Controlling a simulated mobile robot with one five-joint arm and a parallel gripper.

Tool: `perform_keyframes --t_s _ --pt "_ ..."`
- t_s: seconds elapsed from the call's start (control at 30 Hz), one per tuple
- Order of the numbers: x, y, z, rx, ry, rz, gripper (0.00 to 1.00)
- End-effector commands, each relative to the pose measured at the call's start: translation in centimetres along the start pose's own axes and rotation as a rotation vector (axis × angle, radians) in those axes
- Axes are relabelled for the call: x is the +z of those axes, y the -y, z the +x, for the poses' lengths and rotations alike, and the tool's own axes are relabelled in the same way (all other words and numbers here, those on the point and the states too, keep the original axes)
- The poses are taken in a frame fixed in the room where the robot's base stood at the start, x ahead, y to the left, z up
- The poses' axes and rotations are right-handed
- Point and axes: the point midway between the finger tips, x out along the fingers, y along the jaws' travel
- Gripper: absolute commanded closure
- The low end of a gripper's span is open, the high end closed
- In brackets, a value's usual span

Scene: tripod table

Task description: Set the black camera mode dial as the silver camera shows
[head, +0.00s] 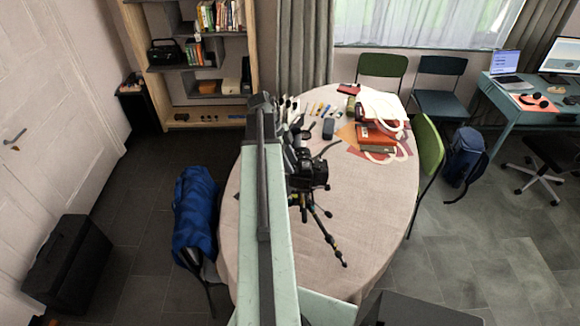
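A black camera (312,172) sits on a small tripod (328,235) with its legs spread on the oval table (375,225). The camera is right of my arm, which covers part of that area. Its mode dial is too small to make out. I cannot pick out a silver camera or its dial setting in this view. My arm rises through the middle of the picture. Dark parts beside the camera crowd together, and I cannot separate my gripper's fingers from them or tell whether they touch the camera.
Pens and small items, a dark case (328,128), a white bag (380,108) and an orange-red box (376,137) lie toward the table's back. Green chairs (430,155) stand around it. A blue bag (194,215) stands left of it. The table's front right is clear.

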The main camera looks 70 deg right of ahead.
Motion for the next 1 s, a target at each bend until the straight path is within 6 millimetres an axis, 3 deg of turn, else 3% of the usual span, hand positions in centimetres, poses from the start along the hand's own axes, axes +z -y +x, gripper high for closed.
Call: perform_keyframes --t_s 0.13,0.27,0.3,0.67,1.0 --pt "0.0 0.0 -0.2 0.0 0.0 0.0 0.61" --pt "0.0 0.0 -0.2 0.0 0.0 -0.001 0.97" --pt "0.0 0.0 -0.2 -0.001 0.0 -0.001 1.0" --pt "-0.1 -0.1 -0.1 -0.018 0.0 -0.039 1.0" --pt "-0.2 -0.5 -0.1 -0.102 -0.001 -0.246 1.0"
